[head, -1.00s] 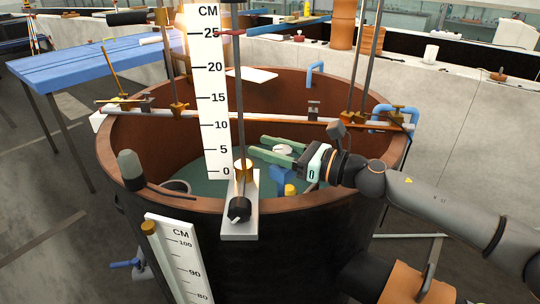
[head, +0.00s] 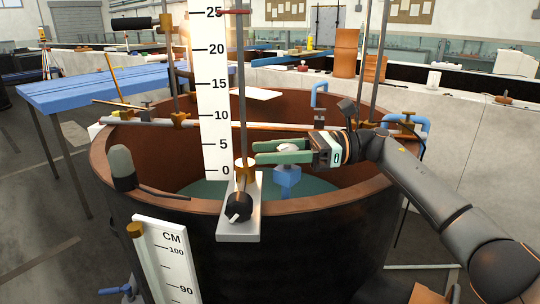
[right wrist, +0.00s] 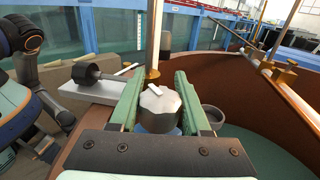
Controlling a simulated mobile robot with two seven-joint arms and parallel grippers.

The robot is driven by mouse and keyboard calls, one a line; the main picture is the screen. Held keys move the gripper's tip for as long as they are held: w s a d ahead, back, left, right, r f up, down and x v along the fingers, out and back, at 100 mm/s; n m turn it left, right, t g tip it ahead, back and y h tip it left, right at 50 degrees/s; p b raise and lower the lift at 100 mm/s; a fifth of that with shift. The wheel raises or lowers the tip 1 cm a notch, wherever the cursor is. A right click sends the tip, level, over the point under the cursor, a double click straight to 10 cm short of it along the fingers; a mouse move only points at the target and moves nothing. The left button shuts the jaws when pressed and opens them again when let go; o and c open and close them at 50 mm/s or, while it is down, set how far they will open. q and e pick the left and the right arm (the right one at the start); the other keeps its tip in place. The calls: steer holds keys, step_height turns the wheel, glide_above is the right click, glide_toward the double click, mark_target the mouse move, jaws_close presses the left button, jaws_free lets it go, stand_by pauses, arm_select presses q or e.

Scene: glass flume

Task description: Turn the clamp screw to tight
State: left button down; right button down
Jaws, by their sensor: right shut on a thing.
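The clamp screw appears to be a grey faceted knob (head: 289,148) with a white mark on top, above a blue block (head: 287,178) inside the round brown tank. My right gripper (head: 282,151) reaches in from the right, its two green fingers on either side of the knob and shut on it. The right wrist view shows the knob (right wrist: 159,101) between both fingers, its white mark slanting; the fingers hide part of its sides. My left gripper is not in view.
The tank's brown rim (head: 310,206) curves around my gripper. A white plate (head: 236,231) with a black knob (head: 239,206) and a brass-collared rod stands left of the fingers, by the tall scale (head: 213,100). A rail (head: 270,126) crosses behind.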

steer(key=shift+s+g, duration=0.1)
steer(key=shift+g, duration=0.2)
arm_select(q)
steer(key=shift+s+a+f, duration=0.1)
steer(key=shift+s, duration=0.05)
arm_select(e)
steer(key=shift+c, duration=1.9)
jaws_free()
